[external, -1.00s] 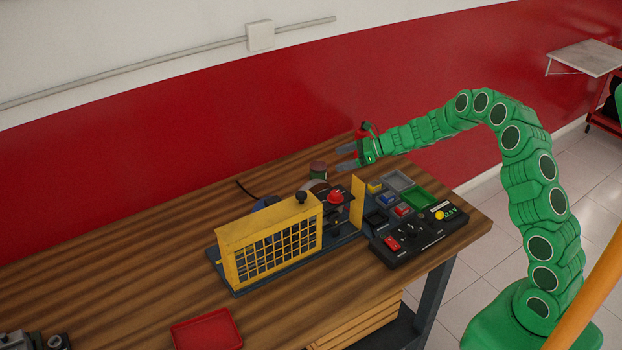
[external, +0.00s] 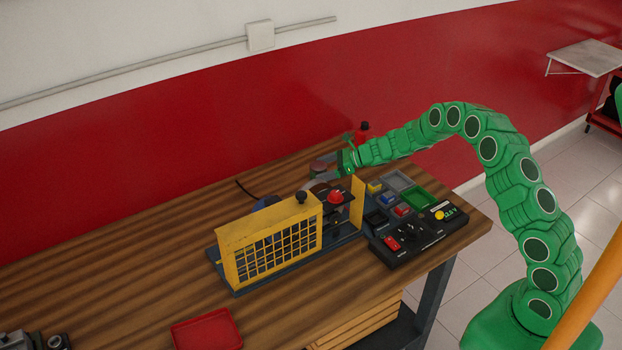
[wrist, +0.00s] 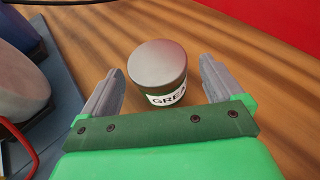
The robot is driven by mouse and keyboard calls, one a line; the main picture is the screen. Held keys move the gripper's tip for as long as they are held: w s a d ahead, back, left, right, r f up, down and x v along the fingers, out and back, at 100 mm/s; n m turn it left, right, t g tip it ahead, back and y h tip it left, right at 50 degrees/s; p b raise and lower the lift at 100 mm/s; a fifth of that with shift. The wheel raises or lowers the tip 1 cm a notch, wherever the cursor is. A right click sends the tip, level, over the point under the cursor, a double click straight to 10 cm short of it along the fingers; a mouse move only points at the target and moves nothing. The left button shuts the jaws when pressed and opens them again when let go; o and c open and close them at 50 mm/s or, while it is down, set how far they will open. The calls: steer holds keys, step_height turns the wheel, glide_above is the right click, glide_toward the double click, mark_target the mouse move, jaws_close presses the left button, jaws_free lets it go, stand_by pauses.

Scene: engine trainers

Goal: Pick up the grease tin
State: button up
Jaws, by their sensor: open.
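The grease tin (wrist: 158,72) is a short round tin with a greyish lid and a white label reading "GREA", the rest cut off from sight. It stands upright on the wooden bench in the wrist view. My gripper (wrist: 160,85) is open, with one grey finger on each side of the tin and gaps to both sides. In the external view the tin (external: 319,166) is partly hidden behind my gripper (external: 322,170), beyond the yellow-guarded trainer.
The trainer with its yellow mesh guard (external: 270,240) stands close by, on the wrist view's left side. A red bottle (external: 363,131) stands behind my wrist. Coloured bins (external: 420,197) and a black control box (external: 418,238) are at the right. Bench left of the trainer is mostly clear.

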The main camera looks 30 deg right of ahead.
steer(key=shift+w+a+f, duration=0.15)
steer(key=shift+w+a, duration=0.05)
steer(key=shift+a, duration=0.1)
steer(key=c, duration=1.2)
steer(key=shift+o, duration=0.2)
steer(key=shift+r, duration=0.4)
step_height(320, 180, up, 2)
steer(key=shift+r, duration=0.15)
steer(key=shift+s+d+r, duration=0.4)
steer(key=shift+s+r, duration=1.25)
steer(key=shift+s, duration=0.65)
steer(key=shift+s+d+r, duration=0.4)
steer(key=shift+s+r, duration=1.25)
steer(key=shift+s, duration=0.65)
steer(key=shift+s+d+r, duration=0.4)
steer(key=shift+s+r, duration=1.25)
steer(key=shift+s, duration=0.65)
